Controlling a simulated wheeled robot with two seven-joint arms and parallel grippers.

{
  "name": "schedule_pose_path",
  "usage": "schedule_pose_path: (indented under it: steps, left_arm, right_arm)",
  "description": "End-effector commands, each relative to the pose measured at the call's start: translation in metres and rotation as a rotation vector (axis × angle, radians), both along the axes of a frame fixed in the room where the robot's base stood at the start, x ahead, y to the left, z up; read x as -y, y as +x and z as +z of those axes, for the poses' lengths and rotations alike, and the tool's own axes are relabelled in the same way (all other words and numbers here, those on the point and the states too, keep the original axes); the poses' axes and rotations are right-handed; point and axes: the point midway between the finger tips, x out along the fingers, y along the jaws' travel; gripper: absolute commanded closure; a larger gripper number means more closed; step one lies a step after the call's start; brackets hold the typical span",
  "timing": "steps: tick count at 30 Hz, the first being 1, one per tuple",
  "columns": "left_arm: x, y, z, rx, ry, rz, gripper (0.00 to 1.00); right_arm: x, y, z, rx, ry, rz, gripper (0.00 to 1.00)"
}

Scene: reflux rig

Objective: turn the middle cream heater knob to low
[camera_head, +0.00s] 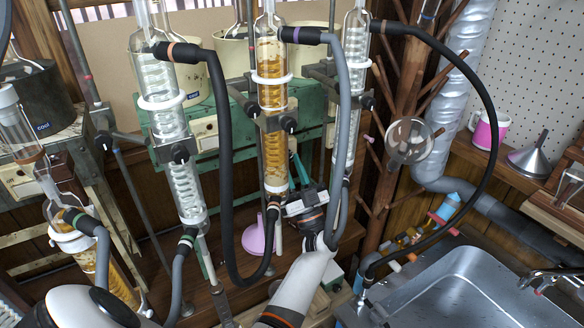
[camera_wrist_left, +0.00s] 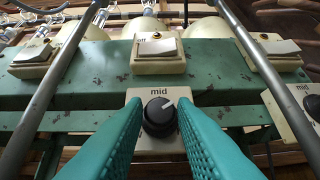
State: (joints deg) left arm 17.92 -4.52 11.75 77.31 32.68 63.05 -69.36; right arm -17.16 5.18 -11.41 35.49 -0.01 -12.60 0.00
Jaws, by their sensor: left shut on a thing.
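The middle heater knob (camera_wrist_left: 158,114) is a black round dial on a cream plate (camera_wrist_left: 150,144) with the word "mid" above it. Its white pointer mark points up and to the right in the left wrist view. My left gripper (camera_wrist_left: 160,118) has its teal fingers on both sides of the knob, shut on it. In the head view my left gripper (camera_head: 300,177) is behind the middle glass column (camera_head: 274,110), and the knob is hidden there. My right gripper is not in view.
The green heater bench (camera_wrist_left: 100,78) carries cream switches (camera_wrist_left: 157,50). Another dial (camera_wrist_left: 312,104) is at the right. Glass condensers (camera_head: 183,150), black hoses (camera_head: 226,170) and metal rods crowd around my arm. A sink (camera_head: 460,290) is at the lower right.

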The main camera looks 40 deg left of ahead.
Motion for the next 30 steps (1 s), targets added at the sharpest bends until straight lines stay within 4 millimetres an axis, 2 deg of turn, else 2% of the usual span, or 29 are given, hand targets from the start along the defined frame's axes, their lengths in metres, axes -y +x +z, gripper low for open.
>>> schedule_pose_path:
  steps: [6,11,23,24,27,30]
  left_arm:
    - [0.000,0.003,-0.007,0.097,-0.046,0.001,0.98]
    - [0.000,0.004,-0.005,0.194,-0.083,0.001,0.98]
    - [0.000,0.004,0.000,0.228,-0.099,0.000,0.98]
    - [0.000,0.004,0.000,0.228,-0.099,0.000,0.72]
    - [0.000,0.004,0.000,0.228,-0.098,0.000,0.56]
    - [0.000,0.004,0.000,0.228,-0.098,0.000,0.54]
  right_arm:
    - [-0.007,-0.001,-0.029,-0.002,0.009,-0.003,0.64]
    - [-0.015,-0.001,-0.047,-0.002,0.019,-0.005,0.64]
    - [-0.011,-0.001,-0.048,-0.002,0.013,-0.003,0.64]
    - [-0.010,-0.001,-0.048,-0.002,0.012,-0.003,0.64]
    - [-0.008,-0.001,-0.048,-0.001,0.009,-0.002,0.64]
    - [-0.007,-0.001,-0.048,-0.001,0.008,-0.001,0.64]
